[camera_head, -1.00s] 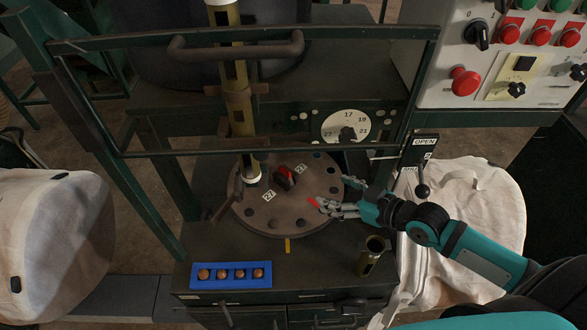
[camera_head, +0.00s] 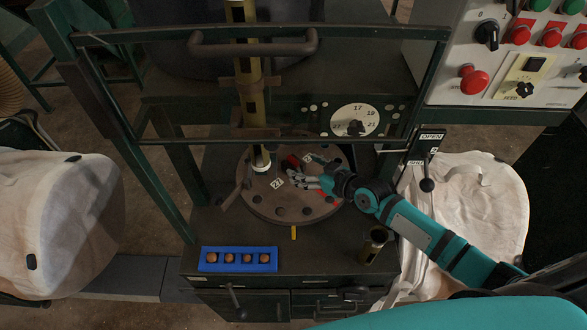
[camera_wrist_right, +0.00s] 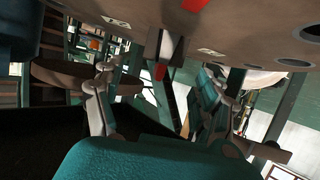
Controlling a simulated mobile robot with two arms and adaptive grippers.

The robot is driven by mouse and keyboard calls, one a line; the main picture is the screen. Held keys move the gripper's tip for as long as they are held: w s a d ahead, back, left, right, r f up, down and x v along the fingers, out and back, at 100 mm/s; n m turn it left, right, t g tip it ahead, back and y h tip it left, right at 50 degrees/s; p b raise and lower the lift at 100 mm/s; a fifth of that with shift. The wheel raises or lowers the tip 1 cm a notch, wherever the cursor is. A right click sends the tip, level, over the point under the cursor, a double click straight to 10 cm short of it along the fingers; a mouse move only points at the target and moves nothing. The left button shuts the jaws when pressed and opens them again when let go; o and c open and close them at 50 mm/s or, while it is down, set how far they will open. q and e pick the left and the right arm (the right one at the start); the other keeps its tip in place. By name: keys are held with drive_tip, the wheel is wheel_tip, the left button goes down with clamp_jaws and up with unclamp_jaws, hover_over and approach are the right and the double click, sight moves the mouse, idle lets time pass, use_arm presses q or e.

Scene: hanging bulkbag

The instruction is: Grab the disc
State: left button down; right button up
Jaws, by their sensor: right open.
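The disc (camera_head: 262,200) is a round brown plate with holes around its rim, number labels and a red piece (camera_head: 291,161) near its middle. It lies flat on the dark machine table. My right gripper (camera_head: 297,178) is over the disc, just in front of the red piece, with open, empty fingers. Its fingers hide part of the disc. In the right wrist view the disc (camera_wrist_right: 255,25) fills the top, and the open fingers (camera_wrist_right: 158,90) stand apart below it. Whether they touch the disc I cannot tell. My left gripper is not in view.
A brass-coloured vertical tube (camera_head: 251,95) stands at the disc's back left. A blue tray (camera_head: 238,268) with several round brown pieces and a short metal cup (camera_head: 373,246) stand in front. A dark frame bar (camera_head: 275,147) crosses behind. White bags flank the table.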

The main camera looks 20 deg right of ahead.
sight(299, 164)
drive_tip(key=x, duration=0.4)
drive_tip(key=shift+f, duration=0.1)
drive_tip(key=shift+s+d, duration=0.1)
drive_tip(key=shift+c, duration=0.8)
clamp_jaws()
